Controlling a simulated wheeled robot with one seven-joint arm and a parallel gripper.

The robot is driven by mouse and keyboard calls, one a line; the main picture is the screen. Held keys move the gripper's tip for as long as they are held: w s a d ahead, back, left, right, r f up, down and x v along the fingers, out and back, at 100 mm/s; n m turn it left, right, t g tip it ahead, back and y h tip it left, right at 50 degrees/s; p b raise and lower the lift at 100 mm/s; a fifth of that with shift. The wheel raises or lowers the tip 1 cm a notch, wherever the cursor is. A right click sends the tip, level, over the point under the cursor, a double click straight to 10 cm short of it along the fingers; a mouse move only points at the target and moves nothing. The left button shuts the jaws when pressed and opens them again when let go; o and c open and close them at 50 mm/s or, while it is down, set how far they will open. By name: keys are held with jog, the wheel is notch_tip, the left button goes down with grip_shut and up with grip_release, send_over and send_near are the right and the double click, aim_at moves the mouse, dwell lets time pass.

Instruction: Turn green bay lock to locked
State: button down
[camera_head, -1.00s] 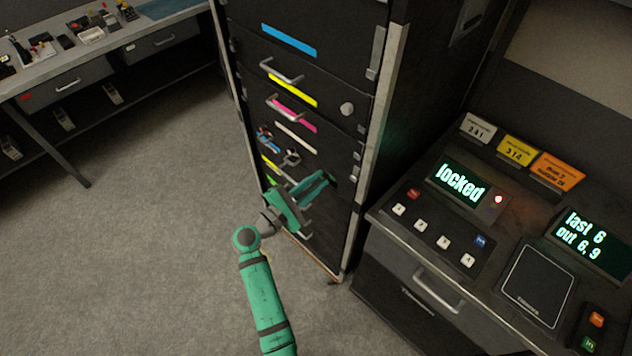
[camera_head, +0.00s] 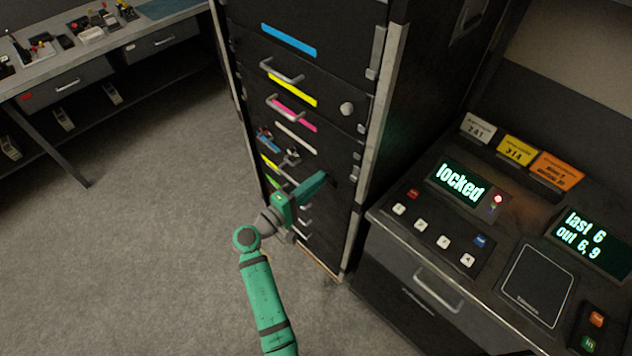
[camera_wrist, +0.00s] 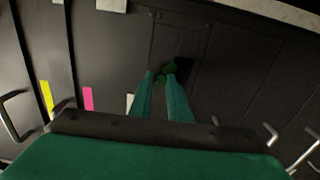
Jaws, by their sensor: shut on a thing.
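My gripper (camera_head: 322,180) reaches to the front of the dark cabinet (camera_head: 345,60), low down near its right edge. In the wrist view my gripper (camera_wrist: 161,76) has its two teal fingers closed around a small dark green knob, the green bay lock (camera_wrist: 167,69), at the cabinet face. The fingers hide part of the knob, and its pointing direction cannot be made out. In the head view my fingers cover the lock. A green strip (camera_head: 275,183) shows to the left of my gripper.
A console (camera_head: 400,270) stands close on the right, with a display (camera_head: 459,183) reading "locked" and a lit red lamp (camera_head: 498,199). Drawer handles (camera_head: 281,72) stick out from the cabinet above my arm. A workbench (camera_head: 60,85) is at the far left, with open floor between.

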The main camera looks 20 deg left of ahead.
jog(key=shift+m, duration=4.6)
jog(key=c, duration=1.7)
grip_release()
jog(key=shift+o, duration=0.2)
jog(key=shift+s, duration=0.1)
jog(key=v, duration=1)
jog(key=shift+s, duration=0.2)
jog(key=shift+a, duration=0.1)
